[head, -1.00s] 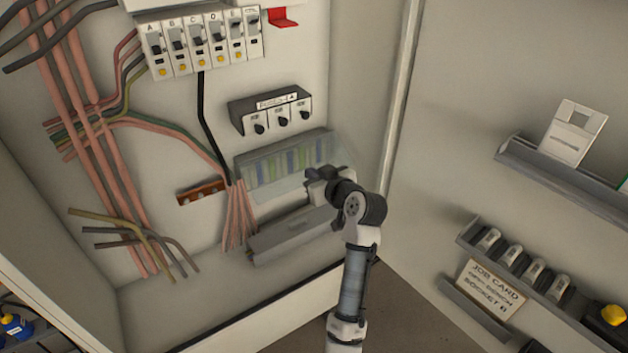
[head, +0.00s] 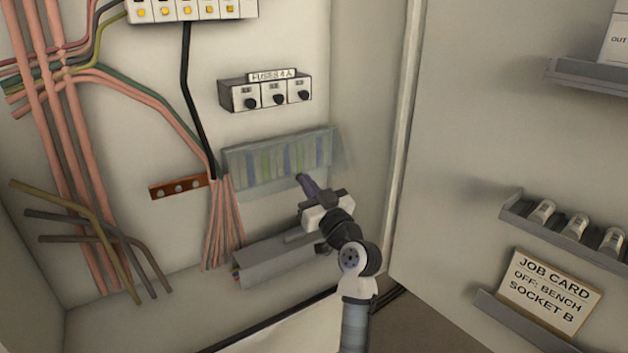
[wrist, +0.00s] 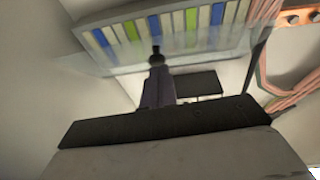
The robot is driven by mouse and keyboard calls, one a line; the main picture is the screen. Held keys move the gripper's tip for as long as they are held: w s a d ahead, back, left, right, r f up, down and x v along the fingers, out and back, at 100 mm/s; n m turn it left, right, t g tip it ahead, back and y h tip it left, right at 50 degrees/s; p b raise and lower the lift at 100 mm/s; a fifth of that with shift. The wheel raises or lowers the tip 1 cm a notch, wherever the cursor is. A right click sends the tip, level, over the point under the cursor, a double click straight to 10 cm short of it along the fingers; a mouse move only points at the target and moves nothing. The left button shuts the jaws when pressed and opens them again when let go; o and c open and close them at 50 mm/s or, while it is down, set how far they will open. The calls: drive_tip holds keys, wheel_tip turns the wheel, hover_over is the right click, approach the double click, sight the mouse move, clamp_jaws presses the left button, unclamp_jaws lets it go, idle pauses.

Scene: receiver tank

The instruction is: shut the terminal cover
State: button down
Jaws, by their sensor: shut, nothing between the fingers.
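The terminal cover (head: 343,158) is a clear, faint pane at the row of white, green and blue terminals (head: 262,164) low on the cabinet's back wall. Its right part shows past the row's right end, so it appears to stand off the row; its exact angle is hard to tell. My gripper (head: 303,181) is shut and empty, its tip just below and in front of the row. In the wrist view the shut fingers (wrist: 156,58) point at the pane (wrist: 112,64), with the terminals behind. I cannot tell whether the fingertips touch the cover.
A grey trunking box (head: 275,260) lies below the terminals, partly behind my arm. Pink wires (head: 222,225) drop at the row's left, near a copper bar (head: 178,187). The fuse holders (head: 265,94) are above. The cabinet door (head: 460,130) stands open on the right.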

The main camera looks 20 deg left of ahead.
drive_tip(key=shift+t+y, duration=0.3)
drive_tip(key=shift+w+a+f+b, duration=0.7)
drive_tip(key=shift+a+f+b, duration=0.25)
drive_tip(key=shift+b, duration=1)
drive_tip(key=shift+w+a+f+b, duration=0.65)
drive_tip(key=shift+a+f+b, duration=0.25)
drive_tip(key=shift+b, duration=1.05)
drive_tip(key=shift+f, duration=0.1)
